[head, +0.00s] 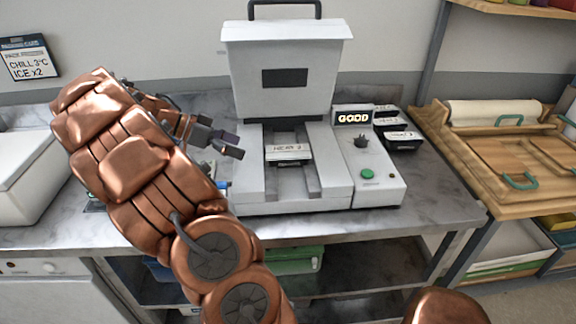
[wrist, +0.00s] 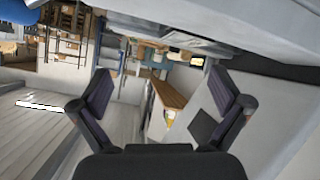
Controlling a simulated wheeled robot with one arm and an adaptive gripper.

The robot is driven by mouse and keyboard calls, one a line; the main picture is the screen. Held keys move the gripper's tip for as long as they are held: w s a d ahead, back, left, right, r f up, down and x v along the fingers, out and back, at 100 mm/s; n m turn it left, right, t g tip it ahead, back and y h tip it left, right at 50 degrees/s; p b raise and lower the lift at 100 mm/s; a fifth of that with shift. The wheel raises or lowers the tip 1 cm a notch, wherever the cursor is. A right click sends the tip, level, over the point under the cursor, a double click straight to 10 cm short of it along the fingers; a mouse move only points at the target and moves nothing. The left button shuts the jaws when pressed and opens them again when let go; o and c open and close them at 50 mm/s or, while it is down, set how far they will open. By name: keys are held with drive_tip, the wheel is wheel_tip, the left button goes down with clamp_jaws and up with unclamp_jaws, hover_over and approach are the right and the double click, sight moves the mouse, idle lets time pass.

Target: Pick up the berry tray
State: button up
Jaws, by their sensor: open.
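My gripper (head: 232,143) is at the left side of the grey sealing machine (head: 287,70), above the counter. In the wrist view my gripper (wrist: 163,92) has its two dark fingers spread wide, with nothing held between them. A tray with a pale labelled top (head: 288,153) sits in the machine's middle slot, to the right of my gripper and apart from it. Black trays with white labels (head: 402,140) stand on the counter to the right of the machine. I cannot tell which of these holds berries, as the contents do not show and the lettering is small.
The machine's lid stands raised. A control box (head: 376,178) with a lit "GOOD" display and a green button is at its right. A white box (head: 22,175) is at the far left. A wooden rack (head: 505,150) stands right of the steel counter (head: 440,205).

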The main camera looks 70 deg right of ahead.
sight(277, 152)
drive_tip(key=d+f+m, duration=0.2)
drive_tip(key=d, duration=0.1)
drive_tip(key=d+f+m+g+b, duration=0.1)
drive_tip(key=d, duration=0.1)
drive_tip(key=shift+s+d+f+m, duration=0.15)
drive_tip(key=shift+d+m, duration=0.1)
drive_tip(key=shift+m, duration=0.15)
drive_tip(key=shift+r+p+x, duration=0.2)
drive_tip(key=shift+p+x, duration=0.4)
drive_tip(key=shift+x, duration=1)
drive_tip(key=p+x, duration=0.2)
drive_tip(key=x, duration=0.2)
drive_tip(key=shift+s+d, duration=0.2)
drive_tip(key=shift+d, duration=0.05)
drive_tip(key=c, duration=1.3)
drive_tip(key=shift+o, duration=0.2)
